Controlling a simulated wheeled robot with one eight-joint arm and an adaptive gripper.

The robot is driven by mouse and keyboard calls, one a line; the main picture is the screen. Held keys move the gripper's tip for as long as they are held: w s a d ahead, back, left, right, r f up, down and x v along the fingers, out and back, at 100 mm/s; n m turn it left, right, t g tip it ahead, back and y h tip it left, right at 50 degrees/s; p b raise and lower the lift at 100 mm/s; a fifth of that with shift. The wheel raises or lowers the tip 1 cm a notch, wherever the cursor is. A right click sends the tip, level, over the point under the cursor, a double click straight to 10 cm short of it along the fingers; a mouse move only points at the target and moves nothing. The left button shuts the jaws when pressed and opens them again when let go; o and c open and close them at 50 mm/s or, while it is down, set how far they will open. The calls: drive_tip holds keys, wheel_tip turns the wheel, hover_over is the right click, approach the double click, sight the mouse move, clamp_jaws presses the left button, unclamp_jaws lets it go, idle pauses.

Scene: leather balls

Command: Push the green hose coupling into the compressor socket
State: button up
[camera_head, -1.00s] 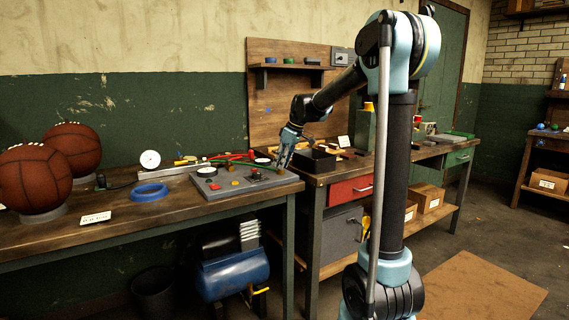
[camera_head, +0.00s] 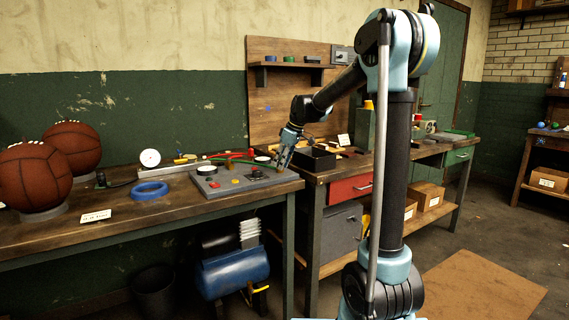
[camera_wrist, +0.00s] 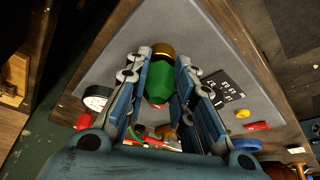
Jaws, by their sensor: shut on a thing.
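The green hose coupling (camera_wrist: 160,82) shows in the wrist view between the two fingers of my gripper (camera_wrist: 162,60), which is shut on it. A brass ring (camera_wrist: 162,50) sits at its far end; I cannot tell whether this is the coupling's own tip or the compressor socket. The grey panel (camera_wrist: 200,45) lies beyond the fingertips. In the head view my gripper (camera_head: 284,158) reaches down at the right end of the grey panel (camera_head: 225,189), and the coupling is too small to make out there.
A red button (camera_head: 214,185) and a white dial (camera_head: 207,170) are on the panel. A blue ring (camera_head: 149,191) and two leather balls (camera_head: 34,178) are to the left. A black tray (camera_head: 318,158) stands just right of my gripper. The blue compressor tank (camera_head: 234,273) is under the bench.

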drive_tip(key=shift+f, duration=0.1)
drive_tip(key=o, duration=1.1)
drive_tip(key=v, duration=1.2)
drive_tip(key=s+d+f+m+h, duration=0.1)
drive_tip(key=s+d+f+m, duration=0.2)
drive_tip(key=s, duration=0.4)
drive_tip(key=s+d+f+m, duration=0.1)
drive_tip(key=s+d+f, duration=0.2)
drive_tip(key=s+d, duration=0.25)
drive_tip(key=s+d+f+m+h, duration=0.1)
drive_tip(key=s+d+f+m, duration=0.1)
drive_tip(key=s+d+f, duration=0.35)
drive_tip(key=s+d+f+m, duration=0.2)
drive_tip(key=s+f, duration=0.3)
drive_tip(key=s, duration=0.1)
drive_tip(key=s+d+f+m+h, duration=0.1)
drive_tip(key=s+d+f+m, duration=0.1)
drive_tip(key=s+f, duration=0.4)
drive_tip(key=s+d+f+m+h, duration=0.1)
drive_tip(key=s+d+f+m, duration=0.1)
drive_tip(key=s+f, duration=0.3)
drive_tip(key=shift+s+d+f+m, duration=0.1)
drive_tip(key=shift+s+m, duration=0.05)
drive_tip(key=shift+s, duration=0.65)
drive_tip(key=shift+s+d+f+m, duration=0.1)
drive_tip(key=shift+s+f+m, duration=0.05)
drive_tip(key=shift+s, duration=0.7)
